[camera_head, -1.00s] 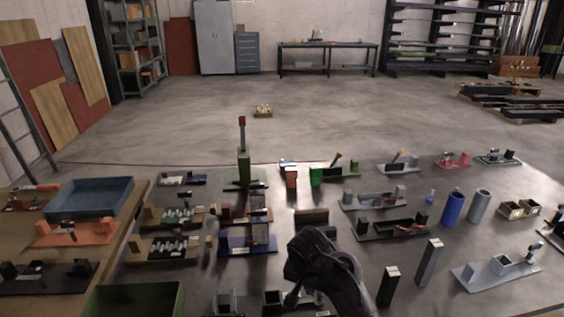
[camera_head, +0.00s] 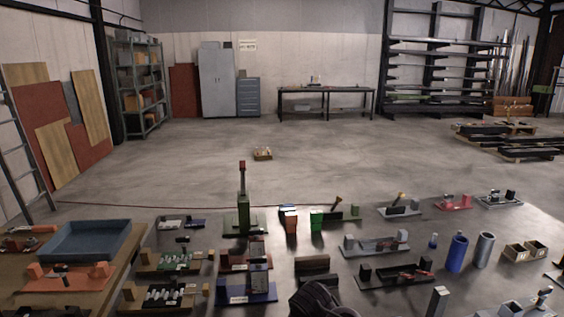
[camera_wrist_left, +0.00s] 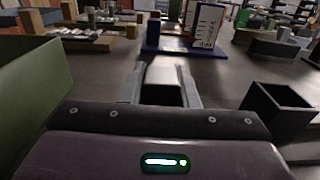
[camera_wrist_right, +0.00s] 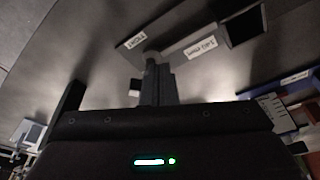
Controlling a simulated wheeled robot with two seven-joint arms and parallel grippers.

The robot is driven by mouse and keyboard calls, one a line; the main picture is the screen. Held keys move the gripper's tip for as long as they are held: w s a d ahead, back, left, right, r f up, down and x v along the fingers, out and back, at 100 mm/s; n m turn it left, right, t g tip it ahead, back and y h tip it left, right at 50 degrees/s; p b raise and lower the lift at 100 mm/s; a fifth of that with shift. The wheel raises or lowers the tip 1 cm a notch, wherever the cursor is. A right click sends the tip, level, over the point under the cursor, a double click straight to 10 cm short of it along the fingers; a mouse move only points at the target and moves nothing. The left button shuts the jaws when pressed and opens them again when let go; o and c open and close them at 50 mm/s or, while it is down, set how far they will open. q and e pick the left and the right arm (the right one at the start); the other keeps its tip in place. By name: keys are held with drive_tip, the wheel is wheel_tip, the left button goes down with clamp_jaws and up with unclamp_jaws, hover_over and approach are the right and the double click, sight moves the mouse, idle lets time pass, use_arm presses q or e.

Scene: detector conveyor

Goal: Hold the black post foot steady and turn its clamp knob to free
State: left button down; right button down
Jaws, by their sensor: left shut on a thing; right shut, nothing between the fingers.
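In the left wrist view, my left gripper (camera_wrist_left: 163,85) is shut on a small dark block with a pale top (camera_wrist_left: 163,70). It may be the black post foot, but its clamp knob does not show there. In the right wrist view, my right gripper (camera_wrist_right: 158,82) is shut and empty. Its fingertips are close to a small rounded grey end (camera_wrist_right: 151,56) beside a labelled grey plate (camera_wrist_right: 185,45); I cannot tell whether they touch or whether this is the knob. A dark square socket (camera_wrist_right: 243,25) stands past the plate. In the head view, only a dark arm part of mine shows at the bottom edge.
A green bin wall (camera_wrist_left: 35,95) stands left of my left gripper, and an open black box (camera_wrist_left: 280,108) stands to its right. A blue base with a white panel (camera_head: 247,292) is ahead. A black post (camera_head: 438,301) stands at lower right. Many fixtures crowd the surface.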

drive_tip(key=shift+w+d, duration=0.3)
drive_tip(key=shift+d, duration=0.05)
idle(0.4)
drive_tip(key=shift+s+d, duration=0.3)
idle(0.4)
drive_tip(key=shift+s+d, duration=0.1)
drive_tip(key=shift+d, duration=0.1)
drive_tip(key=shift+s+d, duration=0.1)
drive_tip(key=shift+d, duration=0.35)
drive_tip(key=shift+d, duration=0.15)
drive_tip(key=shift+s, duration=0.1)
idle(0.3)
drive_tip(key=shift+s, duration=0.3)
drive_tip(key=w+v, duration=0.1)
drive_tip(key=v, duration=0.4)
drive_tip(key=shift+d+r, duration=0.15)
drive_tip(key=shift+r, duration=0.4)
